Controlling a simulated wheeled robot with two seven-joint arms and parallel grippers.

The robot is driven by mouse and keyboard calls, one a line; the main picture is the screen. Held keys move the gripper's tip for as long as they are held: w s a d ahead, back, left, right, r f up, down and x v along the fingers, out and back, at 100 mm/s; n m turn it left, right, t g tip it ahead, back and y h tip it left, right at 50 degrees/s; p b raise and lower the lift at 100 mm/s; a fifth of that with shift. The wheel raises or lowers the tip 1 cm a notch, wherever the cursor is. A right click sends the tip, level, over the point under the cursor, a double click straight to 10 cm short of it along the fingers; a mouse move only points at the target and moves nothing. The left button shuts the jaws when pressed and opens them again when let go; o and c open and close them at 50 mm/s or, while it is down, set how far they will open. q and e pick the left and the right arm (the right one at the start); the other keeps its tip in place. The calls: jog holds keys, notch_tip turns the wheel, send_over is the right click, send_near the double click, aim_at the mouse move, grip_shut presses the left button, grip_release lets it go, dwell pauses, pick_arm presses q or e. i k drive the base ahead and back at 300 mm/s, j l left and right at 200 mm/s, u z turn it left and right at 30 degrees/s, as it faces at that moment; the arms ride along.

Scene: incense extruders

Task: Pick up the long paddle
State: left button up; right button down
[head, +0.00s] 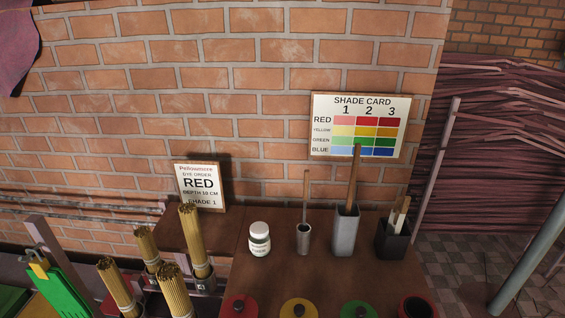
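The longest wooden paddle (354,178) stands nearly upright in a tall grey square container (345,232) on the brown table. Its upper part rises in front of the shade card, and its lower end is hidden inside the container. A thinner wooden stick (306,195) stands in a small metal cup (303,240) to its left. Short pale sticks (399,214) stand in a black square holder (393,240) to its right. Neither of my grippers shows in the head view.
A white lidded jar (260,240) stands left of the cup. Red, yellow, green and dark round pots (299,309) line the table's front. Bundles of incense sticks (194,240) stand at the left. The shade card (360,126) and order sign (200,187) are behind, against bricks.

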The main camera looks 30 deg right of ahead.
aim_at(358, 149)
jog(key=z, duration=1.3)
